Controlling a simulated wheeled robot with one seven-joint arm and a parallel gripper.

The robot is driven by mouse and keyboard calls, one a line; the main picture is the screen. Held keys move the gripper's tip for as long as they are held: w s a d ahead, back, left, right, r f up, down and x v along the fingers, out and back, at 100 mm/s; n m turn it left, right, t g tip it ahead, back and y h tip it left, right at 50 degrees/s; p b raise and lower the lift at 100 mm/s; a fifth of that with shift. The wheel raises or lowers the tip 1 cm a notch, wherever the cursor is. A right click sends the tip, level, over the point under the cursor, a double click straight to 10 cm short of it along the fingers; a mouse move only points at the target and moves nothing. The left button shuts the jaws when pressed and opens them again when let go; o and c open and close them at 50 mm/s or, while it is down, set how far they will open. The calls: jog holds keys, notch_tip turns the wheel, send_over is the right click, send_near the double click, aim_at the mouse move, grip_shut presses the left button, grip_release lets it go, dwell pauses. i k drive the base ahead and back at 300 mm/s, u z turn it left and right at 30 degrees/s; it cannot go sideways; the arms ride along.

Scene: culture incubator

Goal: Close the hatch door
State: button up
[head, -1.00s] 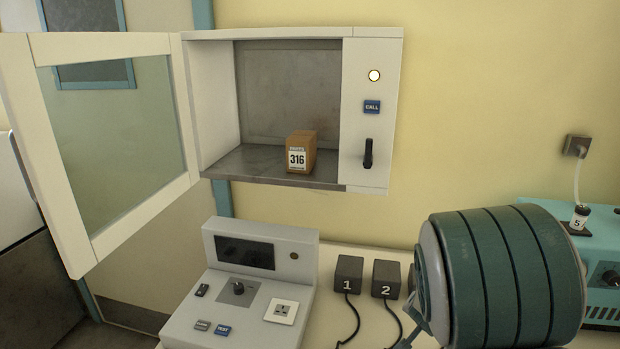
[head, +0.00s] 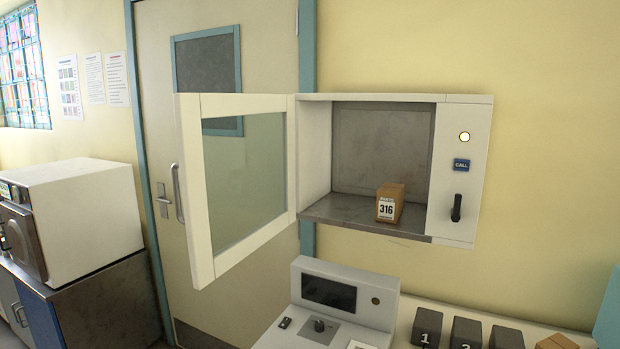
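The hatch door (head: 207,190) is a white frame with a glass pane. It stands wide open, swung out to the left of the hatch (head: 465,99) on the wall, hinged at the hatch's left edge. A grey handle (head: 179,194) shows at the door's left edge, though I cannot tell whether it belongs to the hatch door or the room door behind. A brown box labelled 316 (head: 391,203) stands on the hatch floor. The right panel has a lit round lamp, a blue CALL button (head: 461,165) and a black latch handle (head: 456,208). My gripper is not in view.
A grey console (head: 344,287) stands on the counter below the hatch, beside dark numbered blocks (head: 427,327). A white appliance (head: 85,205) on a cabinet is at the left. A room door (head: 155,60) is behind the hatch door.

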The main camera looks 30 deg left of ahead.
aim_at(189, 107)
jog(key=z, duration=2.25)
jog(key=k, duration=2.2)
jog(key=u, duration=2.35)
jog(key=i, duration=0.55)
jog(key=z, duration=0.45)
jog(key=k, duration=0.35)
jog(key=u, duration=0.35)
